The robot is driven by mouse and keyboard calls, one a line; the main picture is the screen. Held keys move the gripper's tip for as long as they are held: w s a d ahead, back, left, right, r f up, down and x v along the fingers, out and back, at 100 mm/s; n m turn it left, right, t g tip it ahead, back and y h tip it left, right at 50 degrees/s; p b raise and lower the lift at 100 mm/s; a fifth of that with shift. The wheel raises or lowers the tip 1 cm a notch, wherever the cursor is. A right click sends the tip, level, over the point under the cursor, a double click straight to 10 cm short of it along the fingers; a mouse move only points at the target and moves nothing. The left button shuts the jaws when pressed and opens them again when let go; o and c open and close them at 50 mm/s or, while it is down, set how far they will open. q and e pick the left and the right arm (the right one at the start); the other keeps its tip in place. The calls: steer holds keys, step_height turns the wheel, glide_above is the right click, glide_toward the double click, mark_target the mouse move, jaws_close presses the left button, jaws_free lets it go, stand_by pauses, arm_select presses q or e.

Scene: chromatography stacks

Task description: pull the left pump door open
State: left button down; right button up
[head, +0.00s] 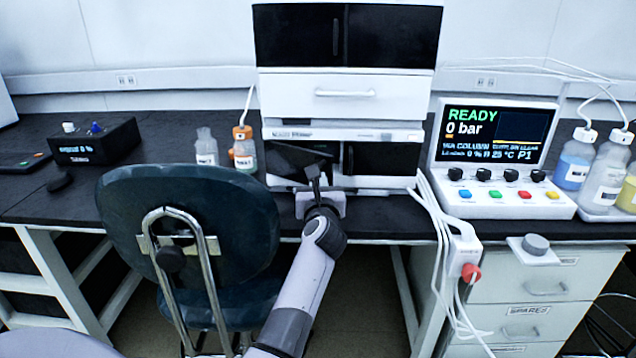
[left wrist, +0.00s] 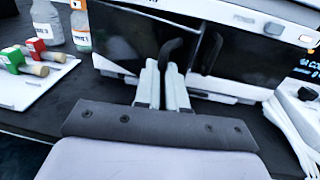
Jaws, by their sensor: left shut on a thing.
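The left pump door (head: 296,157) is a black panel on the left half of the lower white module's front. It looks tilted out of line with the right door, so it appears partly ajar. My left gripper (head: 314,182) is in front of this door, its arm coming up from below. In the left wrist view, my left gripper (left wrist: 166,82) is shut on the door's dark curved handle (left wrist: 172,47). The left door also shows there (left wrist: 128,40), left of the handle. The right pump door (head: 386,158) looks closed. My right gripper is out of view.
A dark green chair (head: 190,215) stands close left of my arm. Bottles (head: 244,153) stand on the bench left of the module. A control box (head: 495,190) and white cables (head: 436,205) are to its right. An upper module with a drawer (head: 345,100) sits above.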

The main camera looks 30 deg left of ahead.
arm_select(q)
steer(key=s+h+p, duration=0.1)
steer(key=p, duration=0.2)
steer(key=s+a+m+t+h+p, duration=0.1)
steer(key=p, duration=0.2)
steer(key=shift+s, duration=0.3)
steer(key=shift+d, duration=0.1)
steer(key=c, duration=1.2)
jaws_free()
steer(key=shift+m, duration=0.3)
